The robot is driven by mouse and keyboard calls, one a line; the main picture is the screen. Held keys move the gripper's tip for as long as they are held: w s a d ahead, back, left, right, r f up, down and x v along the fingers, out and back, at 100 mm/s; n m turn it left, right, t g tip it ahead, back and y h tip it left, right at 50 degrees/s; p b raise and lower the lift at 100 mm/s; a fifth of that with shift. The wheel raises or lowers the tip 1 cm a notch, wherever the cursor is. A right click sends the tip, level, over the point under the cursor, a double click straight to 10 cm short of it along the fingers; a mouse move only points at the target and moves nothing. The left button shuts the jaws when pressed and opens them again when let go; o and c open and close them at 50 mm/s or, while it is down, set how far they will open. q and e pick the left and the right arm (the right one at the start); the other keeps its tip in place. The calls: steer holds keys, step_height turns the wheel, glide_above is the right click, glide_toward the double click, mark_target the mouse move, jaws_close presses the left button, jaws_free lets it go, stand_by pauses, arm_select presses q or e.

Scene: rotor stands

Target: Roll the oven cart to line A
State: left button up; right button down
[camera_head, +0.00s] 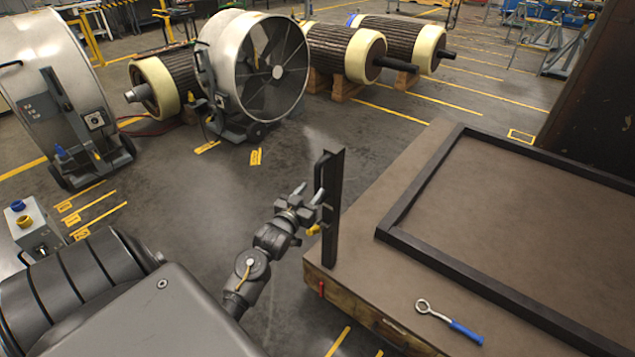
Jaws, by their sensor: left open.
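The oven cart (400,170) appears to be the low, brown-topped platform at the right, with a black rectangular frame on its deck. A dark upright post (332,215) with a handle bar on its left side stands at the cart's near left corner. My left gripper (309,192) is open at this post, with its fingers by the handle bar. I cannot tell whether they touch it or straddle it. My right gripper is not in view. Yellow lines mark the floor, but their labels are too small to tell which is line A.
A blue-handled eye tool (450,322) lies on the deck. A large drum fan (256,70) and another round fan unit (52,95) stand at the left. Large rotors (345,50) rest on wooden stands behind. A control box (33,230) sits at the far left. Floor between fan and cart is clear.

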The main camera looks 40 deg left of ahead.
mark_target(316, 185)
arm_select(q)
steer(key=x, duration=0.5)
steer(key=shift+w, duration=0.1)
jaws_close()
